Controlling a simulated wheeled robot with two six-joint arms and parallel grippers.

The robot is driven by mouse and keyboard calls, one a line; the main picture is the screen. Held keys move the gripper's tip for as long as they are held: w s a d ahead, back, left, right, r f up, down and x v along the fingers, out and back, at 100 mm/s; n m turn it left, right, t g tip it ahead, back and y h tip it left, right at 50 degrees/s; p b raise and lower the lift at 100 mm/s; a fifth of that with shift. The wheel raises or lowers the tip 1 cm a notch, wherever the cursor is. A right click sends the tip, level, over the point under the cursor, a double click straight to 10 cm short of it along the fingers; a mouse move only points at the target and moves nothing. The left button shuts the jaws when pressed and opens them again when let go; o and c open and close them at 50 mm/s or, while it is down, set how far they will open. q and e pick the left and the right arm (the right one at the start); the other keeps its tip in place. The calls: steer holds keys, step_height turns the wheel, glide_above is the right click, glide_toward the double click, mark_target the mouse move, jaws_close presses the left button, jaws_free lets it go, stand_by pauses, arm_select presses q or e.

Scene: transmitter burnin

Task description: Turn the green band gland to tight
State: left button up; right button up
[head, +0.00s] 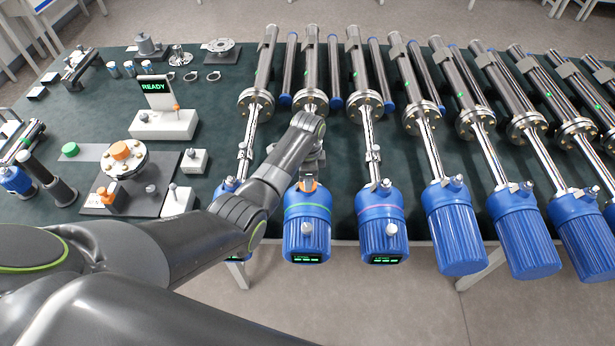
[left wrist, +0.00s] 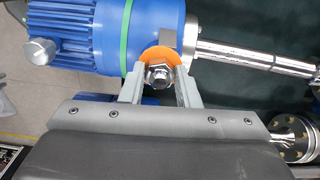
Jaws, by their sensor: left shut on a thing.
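The transmitter with the green band is a blue ribbed housing (head: 306,228) at the table's front edge. It shows large in the left wrist view (left wrist: 95,40), its green band (left wrist: 126,30) near the neck end. Its gland, a metal hex nut (left wrist: 159,75) against an orange disc (left wrist: 160,55), sits on the housing's side beside the band. My left gripper (left wrist: 160,85) is shut on the gland, one finger on each side of it. In the head view my left gripper (head: 308,182) covers most of the gland. My right gripper is not in view.
A pink-band transmitter (head: 380,225) stands close on the right, with several more blue housings (head: 455,230) beyond. Another is partly hidden behind my arm on the left. A READY display (head: 157,88) and a fixture with an orange knob (head: 120,150) occupy the left table.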

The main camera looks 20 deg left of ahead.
arm_select(q)
steer(key=m, duration=0.5)
steer(key=shift+m, duration=0.3)
steer(key=shift+d+m, duration=0.1)
steer(key=shift+m, duration=2)
steer(key=o, duration=1)
